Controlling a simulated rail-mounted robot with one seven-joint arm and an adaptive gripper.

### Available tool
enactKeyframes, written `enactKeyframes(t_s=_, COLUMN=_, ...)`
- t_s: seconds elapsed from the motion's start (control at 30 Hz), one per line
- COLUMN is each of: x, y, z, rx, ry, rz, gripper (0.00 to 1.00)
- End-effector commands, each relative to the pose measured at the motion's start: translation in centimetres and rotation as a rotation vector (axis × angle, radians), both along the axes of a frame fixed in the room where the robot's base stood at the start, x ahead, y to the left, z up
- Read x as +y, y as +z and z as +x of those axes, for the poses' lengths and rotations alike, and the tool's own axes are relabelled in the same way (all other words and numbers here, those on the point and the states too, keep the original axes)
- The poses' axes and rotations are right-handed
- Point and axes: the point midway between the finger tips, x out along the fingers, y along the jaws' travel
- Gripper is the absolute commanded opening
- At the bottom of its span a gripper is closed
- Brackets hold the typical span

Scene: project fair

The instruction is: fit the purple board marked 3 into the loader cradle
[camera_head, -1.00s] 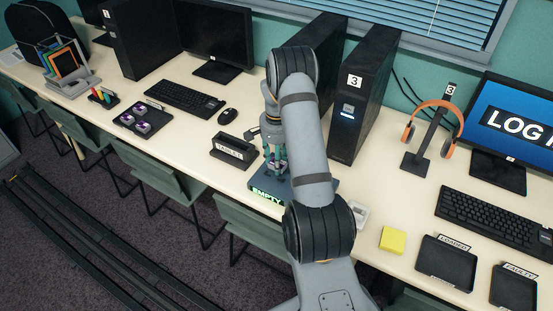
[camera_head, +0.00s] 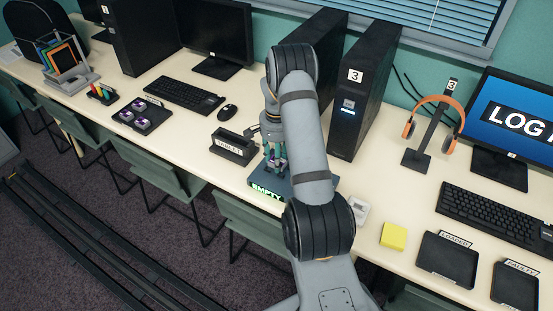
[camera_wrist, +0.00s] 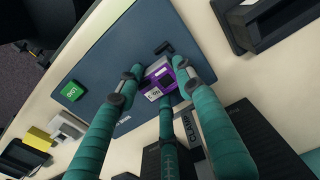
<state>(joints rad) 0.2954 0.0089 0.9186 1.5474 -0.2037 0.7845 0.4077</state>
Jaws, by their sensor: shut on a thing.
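My gripper (camera_wrist: 160,88) has teal fingers and is shut on a purple board (camera_wrist: 157,77) with a white label too small to read surely. The board is over the blue-grey loader plate (camera_wrist: 100,45), beside a small black corner piece (camera_wrist: 165,47). I cannot tell whether the board is seated in the cradle; the fingers hide part of it. In the head view my gripper (camera_head: 274,163) is low over the loader (camera_head: 322,187), whose green sign (camera_head: 267,192) reads EMPTY. My arm hides part of the loader.
A black labelled holder (camera_head: 233,147) stands just left of the loader. A black tray (camera_head: 141,117) with several purple boards lies further left. A computer tower marked 3 (camera_head: 362,95) stands behind. A small white device (camera_head: 358,209) and yellow notes (camera_head: 393,236) lie to the right.

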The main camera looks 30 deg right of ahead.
Motion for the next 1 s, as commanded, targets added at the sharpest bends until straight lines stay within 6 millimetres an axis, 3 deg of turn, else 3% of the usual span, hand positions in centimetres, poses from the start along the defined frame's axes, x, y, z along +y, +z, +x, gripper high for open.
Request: enactKeyframes(t_s=1.0, x=-0.01, y=-0.59, z=0.03, rx=0.000, ry=0.000, rz=0.000, gripper=0.13)
